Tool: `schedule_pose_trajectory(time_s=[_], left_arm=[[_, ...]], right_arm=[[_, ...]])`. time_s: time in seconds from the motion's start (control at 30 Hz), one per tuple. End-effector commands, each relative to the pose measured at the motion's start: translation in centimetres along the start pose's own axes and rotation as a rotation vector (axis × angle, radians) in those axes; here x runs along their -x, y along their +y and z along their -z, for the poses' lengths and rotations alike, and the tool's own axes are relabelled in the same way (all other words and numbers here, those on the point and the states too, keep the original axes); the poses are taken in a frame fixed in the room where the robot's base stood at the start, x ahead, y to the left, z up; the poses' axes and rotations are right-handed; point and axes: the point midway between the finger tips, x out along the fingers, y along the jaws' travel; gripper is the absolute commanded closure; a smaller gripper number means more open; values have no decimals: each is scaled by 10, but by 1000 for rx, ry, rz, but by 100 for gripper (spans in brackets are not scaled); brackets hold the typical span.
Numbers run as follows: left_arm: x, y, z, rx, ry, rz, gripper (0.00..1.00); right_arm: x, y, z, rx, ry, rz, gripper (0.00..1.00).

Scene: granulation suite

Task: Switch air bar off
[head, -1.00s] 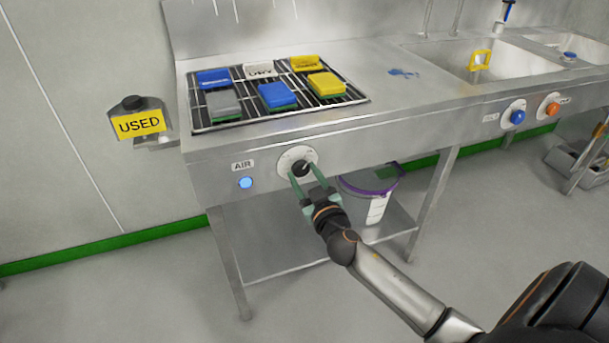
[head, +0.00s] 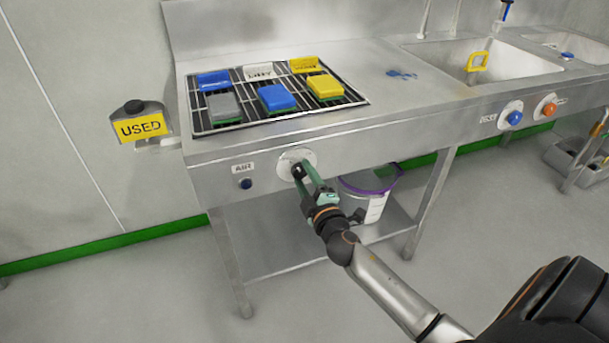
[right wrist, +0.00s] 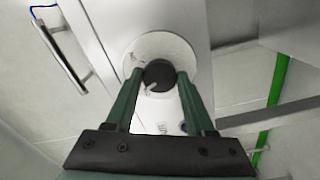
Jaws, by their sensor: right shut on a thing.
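The black air knob (right wrist: 159,76) sits on a round white plate (head: 288,156) on the front panel of the steel bench. My right gripper (head: 304,174) is shut on the knob, with one green finger on each side of it in the right wrist view (right wrist: 160,80). The AIR label (head: 243,168) is to the left of the plate. Below the label is a small round indicator lamp (head: 245,184), now dark blue and unlit. My left gripper is not in view.
Blue, grey and yellow sponges lie on the black-slotted rack (head: 225,128) above. A yellow USED sign (head: 140,127) is at left. A clear bucket with a purple rim (head: 378,191) stands beneath the bench. Blue (head: 515,118) and orange knobs (head: 549,109) are further right.

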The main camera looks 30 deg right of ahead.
Motion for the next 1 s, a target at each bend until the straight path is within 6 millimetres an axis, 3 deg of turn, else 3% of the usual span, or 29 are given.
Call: schedule_pose_trajectory(time_s=[0.5, 1.0], left_arm=[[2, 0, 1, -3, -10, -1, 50], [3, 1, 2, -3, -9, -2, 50]], right_arm=[[0, 1, 1, 329, 1, 0, 100], [0, 1, 1, 389, 2, 0, 100]])
